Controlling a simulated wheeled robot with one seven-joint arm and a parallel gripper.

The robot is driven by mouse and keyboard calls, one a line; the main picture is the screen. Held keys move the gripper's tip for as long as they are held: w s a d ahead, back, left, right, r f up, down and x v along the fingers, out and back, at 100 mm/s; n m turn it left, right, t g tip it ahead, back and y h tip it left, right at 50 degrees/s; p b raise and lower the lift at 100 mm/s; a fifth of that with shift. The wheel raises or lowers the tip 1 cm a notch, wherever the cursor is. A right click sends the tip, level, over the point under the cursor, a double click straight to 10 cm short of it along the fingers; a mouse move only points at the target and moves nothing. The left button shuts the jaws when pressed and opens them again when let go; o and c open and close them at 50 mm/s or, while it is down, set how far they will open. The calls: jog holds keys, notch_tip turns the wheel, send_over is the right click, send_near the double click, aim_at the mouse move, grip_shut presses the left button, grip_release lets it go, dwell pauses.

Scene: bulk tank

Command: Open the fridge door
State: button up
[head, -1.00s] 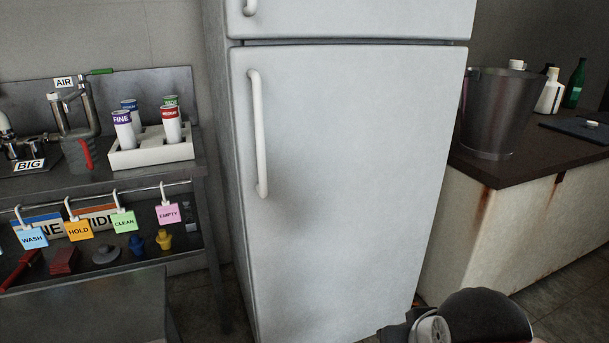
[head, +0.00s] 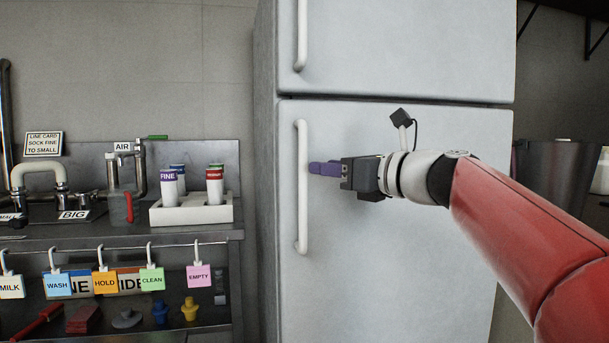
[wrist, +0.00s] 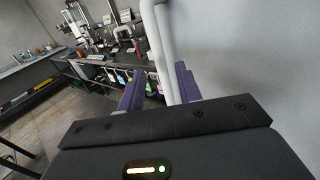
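The white fridge has a lower door (head: 400,250) with a long white vertical handle (head: 302,215) on its left side. The lower door is shut flush. My gripper (head: 314,168), with purple fingers, points left at the handle's upper half, its fingertips right beside the bar. In the wrist view the gripper (wrist: 160,77) is open, its two fingers well apart.
The upper fridge door (head: 420,45) has its own handle (head: 301,35) and is shut. At left stands a steel bench with a white holder (head: 190,213) of labelled cylinders and hanging tags. A metal bucket (head: 555,175) stands at right.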

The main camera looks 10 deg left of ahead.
aim_at(306, 165)
jog(key=x, duration=0.7)
grip_shut()
jog(key=shift+s, duration=0.1)
